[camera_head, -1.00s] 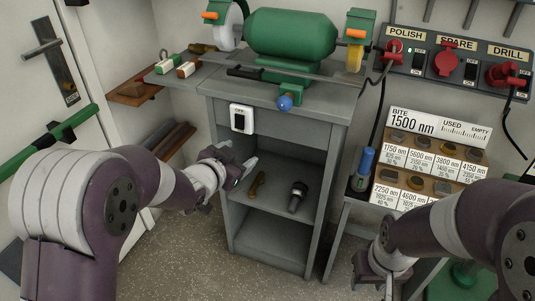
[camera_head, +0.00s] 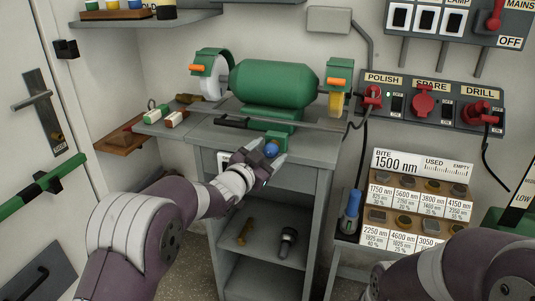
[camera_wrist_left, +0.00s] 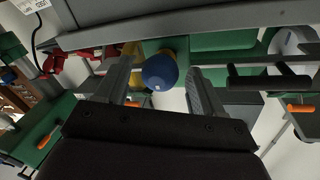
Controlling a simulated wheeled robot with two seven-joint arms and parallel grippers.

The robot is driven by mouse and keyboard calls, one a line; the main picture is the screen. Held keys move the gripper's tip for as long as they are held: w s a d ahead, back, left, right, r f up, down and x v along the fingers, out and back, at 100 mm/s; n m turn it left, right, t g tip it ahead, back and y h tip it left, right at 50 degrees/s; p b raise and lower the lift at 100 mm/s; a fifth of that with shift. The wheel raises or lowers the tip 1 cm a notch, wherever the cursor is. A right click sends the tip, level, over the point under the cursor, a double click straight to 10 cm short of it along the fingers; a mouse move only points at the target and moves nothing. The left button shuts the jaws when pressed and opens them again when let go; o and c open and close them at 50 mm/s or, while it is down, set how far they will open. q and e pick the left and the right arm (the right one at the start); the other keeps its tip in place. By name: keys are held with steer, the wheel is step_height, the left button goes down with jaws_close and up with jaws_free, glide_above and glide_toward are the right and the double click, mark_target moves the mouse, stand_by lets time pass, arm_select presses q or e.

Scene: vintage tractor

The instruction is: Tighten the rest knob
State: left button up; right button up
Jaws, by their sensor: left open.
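The rest knob is a blue ball (camera_head: 271,149) on the green tool rest bracket (camera_head: 271,137) at the front of the bench grinder (camera_head: 275,86). My left gripper (camera_head: 270,158) is open at the knob, with a finger to each side of it in the head view. In the left wrist view the knob (camera_wrist_left: 160,71) lies between the two spread fingers of my left gripper (camera_wrist_left: 158,85), with gaps on both sides. No contact shows. My right gripper is out of view; only part of that arm shows at the bottom right.
The grey cabinet (camera_head: 318,152) carries the grinder; its shelf holds a brass-coloured part (camera_head: 244,232) and a dark tool (camera_head: 288,241). A socket panel (camera_head: 445,105) and bit rack (camera_head: 423,186) are at right. A blue-handled tool (camera_head: 350,212) stands between.

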arm_select(q)
steer(key=c, duration=1.1)
steer(key=shift+o, duration=0.2)
steer(key=m+b, duration=0.2)
steer(key=m, duration=0.2)
steer(key=shift+f+m+g+y, duration=0.1)
steer(key=shift+m+g+y, duration=0.3)
steer(key=m+b, duration=0.2)
steer(key=m, duration=0.1)
steer(key=shift+d+y+b, duration=0.1)
steer(key=shift+y+b, duration=0.25)
steer(key=shift+y, duration=0.05)
steer(key=m+b, duration=0.2)
steer(key=m+y+b, duration=0.1)
steer(key=m+b, duration=0.1)
steer(key=shift+d+f+m+y, duration=0.1)
steer(key=shift+m+y, duration=0.2)
steer(key=shift+m+y+b, duration=0.6)
steer(key=shift+m+b, duration=0.95)
steer(key=shift+m, duration=0.25)
